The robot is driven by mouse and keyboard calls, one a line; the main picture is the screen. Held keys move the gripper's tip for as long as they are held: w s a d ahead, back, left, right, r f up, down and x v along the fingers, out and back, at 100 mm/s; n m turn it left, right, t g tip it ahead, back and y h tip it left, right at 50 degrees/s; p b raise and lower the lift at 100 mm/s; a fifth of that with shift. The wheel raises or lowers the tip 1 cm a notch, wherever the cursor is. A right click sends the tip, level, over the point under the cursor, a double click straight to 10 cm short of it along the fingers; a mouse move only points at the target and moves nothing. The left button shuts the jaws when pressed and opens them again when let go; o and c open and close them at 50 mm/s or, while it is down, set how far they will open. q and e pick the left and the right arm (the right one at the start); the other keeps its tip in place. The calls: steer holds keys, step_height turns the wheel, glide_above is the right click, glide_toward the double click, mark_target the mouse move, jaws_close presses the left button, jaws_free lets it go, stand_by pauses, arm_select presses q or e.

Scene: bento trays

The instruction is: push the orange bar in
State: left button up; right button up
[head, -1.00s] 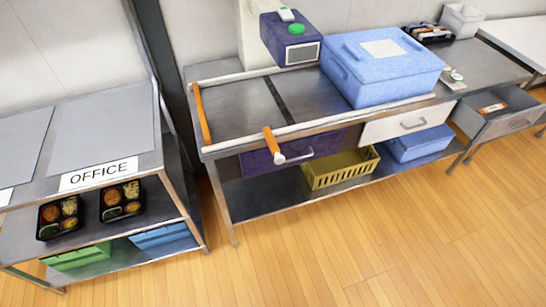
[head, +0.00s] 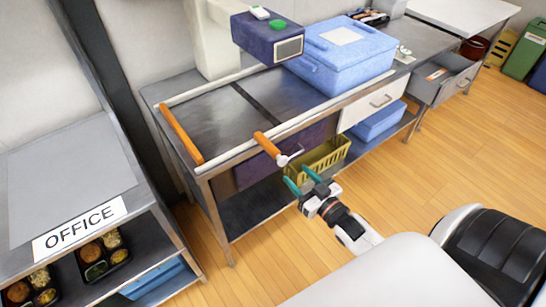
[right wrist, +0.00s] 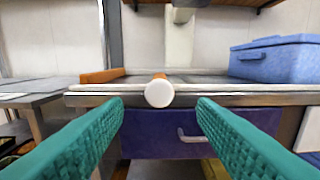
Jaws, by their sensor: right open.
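An orange bar (head: 267,144) with a white round end (head: 282,160) sticks out over the front rail of the metal table. In the right wrist view the white end (right wrist: 160,94) faces me, with a little of the orange bar (right wrist: 160,76) showing behind it. My right gripper (head: 301,180), with teal fingers, is open and empty, in front of the bar and apart from it. In the right wrist view the bar's end lies between and beyond the fingertips (right wrist: 161,105). A second orange bar (head: 181,135) lies across the table's left end. My left gripper is not in view.
A purple machine head (head: 265,40) hangs over the table, with a blue lidded box (head: 340,60) to its right. A purple drawer (right wrist: 145,140) and a yellow basket (head: 325,155) are below. The office shelf (head: 75,200) stands at left.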

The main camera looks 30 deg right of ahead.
mark_target(284, 163)
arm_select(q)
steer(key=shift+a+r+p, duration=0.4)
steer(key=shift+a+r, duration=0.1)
arm_select(e)
steer(key=w, duration=0.9)
steer(key=shift+w+a+f, duration=0.1)
steer(key=shift+w+a, duration=0.05)
steer(key=shift+a, duration=0.25)
steer(key=shift+c, duration=0.5)
